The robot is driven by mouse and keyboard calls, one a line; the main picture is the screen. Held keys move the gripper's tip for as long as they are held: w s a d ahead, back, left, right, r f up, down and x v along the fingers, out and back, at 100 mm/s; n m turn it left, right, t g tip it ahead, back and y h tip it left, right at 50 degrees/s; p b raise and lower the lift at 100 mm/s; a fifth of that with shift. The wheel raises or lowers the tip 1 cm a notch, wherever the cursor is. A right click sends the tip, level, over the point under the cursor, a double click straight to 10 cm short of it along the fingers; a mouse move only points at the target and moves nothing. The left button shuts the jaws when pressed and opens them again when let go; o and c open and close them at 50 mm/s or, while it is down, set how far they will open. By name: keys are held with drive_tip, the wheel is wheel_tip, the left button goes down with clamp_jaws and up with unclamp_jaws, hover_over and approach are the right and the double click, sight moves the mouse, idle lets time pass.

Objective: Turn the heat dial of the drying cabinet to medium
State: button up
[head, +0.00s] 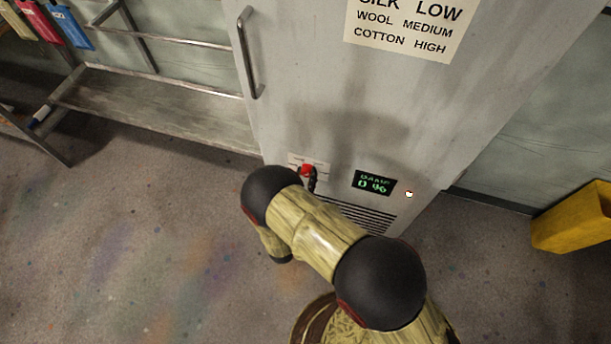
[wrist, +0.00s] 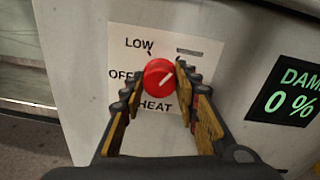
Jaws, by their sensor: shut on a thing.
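The grey drying cabinet (head: 300,110) stands ahead of me. Its red heat dial (wrist: 158,77) sits on a pale label plate (wrist: 125,35) low on the front, and it also shows in the head view (head: 307,170). My gripper (wrist: 160,73) is shut on the dial, one finger on each side. The fingers hide the plate's right side and part of "OFF".
A green-lit display (head: 375,183) sits right of the dial, above vent slots (head: 355,215). A sign (head: 405,28) lists silk low, wool medium, cotton high. A vertical door handle (head: 247,55) is above left. A metal rack (head: 150,100) stands left, a yellow container (head: 575,220) right.

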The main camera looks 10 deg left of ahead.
drive_tip(key=shift+f, duration=0.1)
idle(0.4)
drive_tip(key=o, duration=1.1)
drive_tip(key=shift+o, duration=0.2)
drive_tip(key=s, duration=1.2)
drive_tip(key=shift+a+r, duration=0.2)
drive_tip(key=shift+a, duration=0.15)
drive_tip(key=shift+f, duration=0.1)
